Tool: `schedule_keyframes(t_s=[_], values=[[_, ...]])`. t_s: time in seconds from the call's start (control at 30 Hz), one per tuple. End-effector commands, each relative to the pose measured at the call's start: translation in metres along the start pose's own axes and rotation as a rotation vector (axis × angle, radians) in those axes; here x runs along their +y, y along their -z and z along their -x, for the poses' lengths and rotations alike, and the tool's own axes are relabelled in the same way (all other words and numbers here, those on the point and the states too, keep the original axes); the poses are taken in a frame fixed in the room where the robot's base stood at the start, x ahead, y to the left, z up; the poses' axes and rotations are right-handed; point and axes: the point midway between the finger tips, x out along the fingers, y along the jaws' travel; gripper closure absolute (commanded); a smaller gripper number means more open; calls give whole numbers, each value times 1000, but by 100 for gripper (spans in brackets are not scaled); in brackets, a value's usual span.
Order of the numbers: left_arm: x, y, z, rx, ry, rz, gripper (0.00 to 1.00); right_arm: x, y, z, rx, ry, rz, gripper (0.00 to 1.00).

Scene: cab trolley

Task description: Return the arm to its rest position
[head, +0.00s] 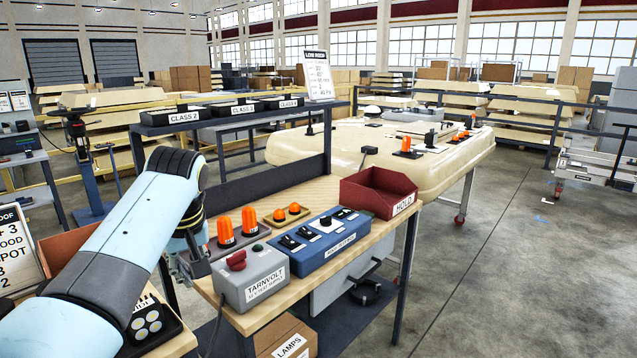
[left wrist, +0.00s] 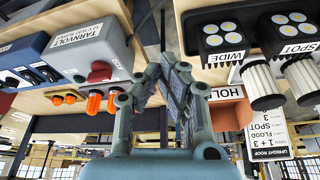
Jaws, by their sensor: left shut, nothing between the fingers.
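My left arm reaches in from the lower left of the head view, pale blue with dark joints. Its left gripper (head: 186,262) shows partly behind the wrist, over the near left part of the bench (head: 305,205), beside the grey TARNVOLT box (head: 252,280). In the left wrist view the gripper's fingers (left wrist: 172,62) are brought together with nothing between them. The TARNVOLT box also shows there (left wrist: 88,45), to the left of the fingers. My right gripper is not in view.
Orange beacons (head: 250,221), a blue switch box (head: 325,242) and a red HOLD bin (head: 378,192) stand on the bench. WIDE (left wrist: 222,40) and SPOT (left wrist: 290,32) lamps are near the fingers in the left wrist view.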

Motion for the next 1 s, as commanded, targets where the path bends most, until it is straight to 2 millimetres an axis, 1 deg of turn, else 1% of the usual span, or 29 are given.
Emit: schedule_keyframes(t_s=[0.03, 0.13, 0.27, 0.37, 0.47, 0.5, 0.6, 0.7, 0.9, 1.0], values=[[-9, -8, -6, -3, 1, -8, 100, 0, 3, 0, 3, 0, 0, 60], [-26, -25, -14, -6, -4, -34, 100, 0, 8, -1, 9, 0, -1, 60], [-55, -55, -24, -9, -11, -81, 100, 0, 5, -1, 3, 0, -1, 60], [-82, -83, -29, -8, -17, -132, 100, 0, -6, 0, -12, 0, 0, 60], [-116, -121, -28, -7, -25, -204, 100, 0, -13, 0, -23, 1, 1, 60], [-131, -137, -24, -5, -29, -239, 100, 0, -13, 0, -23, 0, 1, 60], [-160, -172, -11, 1, -43, -324, 100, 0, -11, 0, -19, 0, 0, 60], [-180, -198, 4, 5, -55, -393, 100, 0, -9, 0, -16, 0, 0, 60], [-208, -237, 34, 9, -80, -505, 100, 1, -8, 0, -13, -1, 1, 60], [-219, -252, 49, 12, -91, -555, 100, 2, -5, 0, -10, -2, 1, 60]])
